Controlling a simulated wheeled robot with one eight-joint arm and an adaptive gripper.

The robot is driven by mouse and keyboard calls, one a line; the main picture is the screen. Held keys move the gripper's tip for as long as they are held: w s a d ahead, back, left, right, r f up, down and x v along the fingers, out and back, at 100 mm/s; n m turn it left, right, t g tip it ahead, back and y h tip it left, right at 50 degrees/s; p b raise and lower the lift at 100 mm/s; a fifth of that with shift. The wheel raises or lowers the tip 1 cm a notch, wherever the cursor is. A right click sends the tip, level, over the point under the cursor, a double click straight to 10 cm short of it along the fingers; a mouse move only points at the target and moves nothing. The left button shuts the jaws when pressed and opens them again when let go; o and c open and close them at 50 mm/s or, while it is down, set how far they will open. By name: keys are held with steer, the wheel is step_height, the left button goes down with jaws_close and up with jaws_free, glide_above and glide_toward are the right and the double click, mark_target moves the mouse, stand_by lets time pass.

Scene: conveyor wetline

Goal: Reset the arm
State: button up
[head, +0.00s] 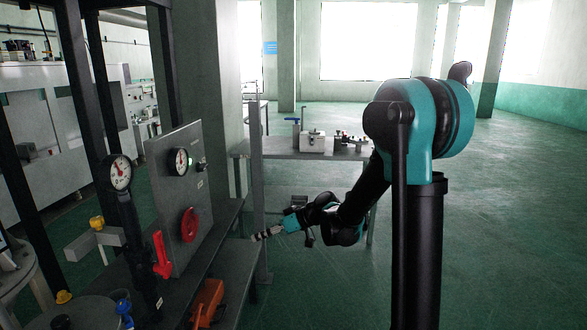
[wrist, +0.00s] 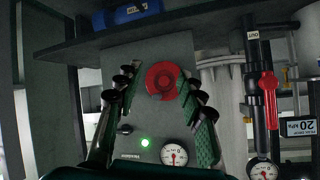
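My arm reaches down from its column in the head view, and my gripper (head: 258,235) points left toward the grey control panel. In the wrist view my gripper (wrist: 158,78) is open, its two fingers spread apart with nothing held between them. The panel's red handwheel (wrist: 163,80) shows between the fingertips; whether they touch it cannot be told from this view. In the head view the gripper sits apart from the handwheel (head: 190,224), to its right.
The grey panel (head: 170,240) also carries a gauge and a lit green lamp. A red lever (head: 161,255) and another gauge (head: 119,173) are left of it. An orange box (head: 207,302) lies below. A workbench (head: 290,154) stands behind my arm. The floor at right is clear.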

steer(key=s+d+f+m+h, duration=0.3)
steer(key=s+d, duration=0.4)
steer(key=d, duration=0.2)
steer(key=s+d+f+m+h, duration=0.3)
steer(key=s+d+m+h, duration=0.1)
steer(key=s+d, duration=0.4)
steer(key=s+d+f+m+t+h, duration=0.1)
steer(key=s+d+f+m+h, duration=0.2)
steer(key=s+d, duration=0.4)
steer(key=d+h, duration=0.1)
steer(key=d, duration=0.4)
steer(key=shift+s+m, duration=0.25)
steer(key=shift+m, duration=0.15)
steer(key=shift+f, duration=0.1)
